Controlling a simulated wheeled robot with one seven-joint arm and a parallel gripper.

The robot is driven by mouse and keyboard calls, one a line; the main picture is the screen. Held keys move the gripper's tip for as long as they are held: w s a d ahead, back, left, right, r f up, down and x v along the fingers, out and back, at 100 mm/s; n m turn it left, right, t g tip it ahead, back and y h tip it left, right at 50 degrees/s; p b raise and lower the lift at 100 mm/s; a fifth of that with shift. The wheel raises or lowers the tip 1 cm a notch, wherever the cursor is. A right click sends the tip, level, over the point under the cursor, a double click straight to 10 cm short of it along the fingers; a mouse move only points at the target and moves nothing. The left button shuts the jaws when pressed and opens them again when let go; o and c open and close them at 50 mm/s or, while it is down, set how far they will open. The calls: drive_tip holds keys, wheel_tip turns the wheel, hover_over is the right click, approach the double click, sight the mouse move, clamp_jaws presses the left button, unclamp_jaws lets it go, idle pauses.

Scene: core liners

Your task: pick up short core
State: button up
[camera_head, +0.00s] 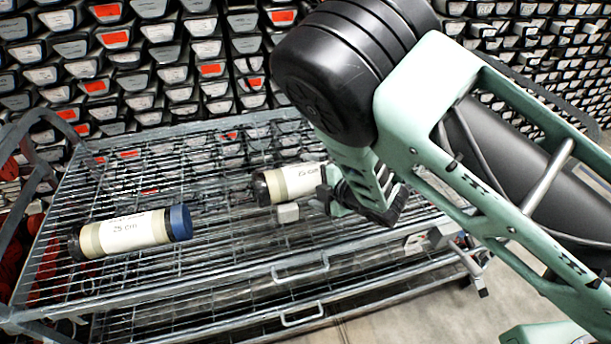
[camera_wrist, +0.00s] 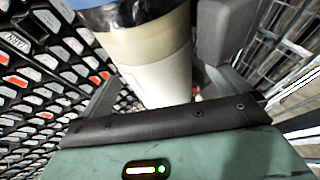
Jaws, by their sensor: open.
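Two capped core liners lie on the wire-mesh shelf in the head view. The left core (camera_head: 130,232) has a label that reads "25 cm", a blue cap at its right end and a dark cap at its left. The other core (camera_head: 288,183) has a dark left cap; its label is partly hidden and hard to read, and my gripper hides its right end. My gripper (camera_head: 306,203) is open around this second core. In the wrist view the core (camera_wrist: 160,75) lies between the open fingers; contact cannot be told.
The grey wire-mesh trolley (camera_head: 245,262) has raised side rails and a lower shelf. Racks of dark trays with white and red labels (camera_head: 205,50) stand close behind it. Open mesh lies between the two cores. Concrete floor (camera_head: 400,318) shows at the front right.

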drive_tip(key=shift+x, duration=1.3)
drive_tip(key=c, duration=1.8)
drive_tip(key=shift+w+r, duration=0.1)
drive_tip(key=shift+r, duration=0.05)
drive_tip(key=shift+c, duration=1.3)
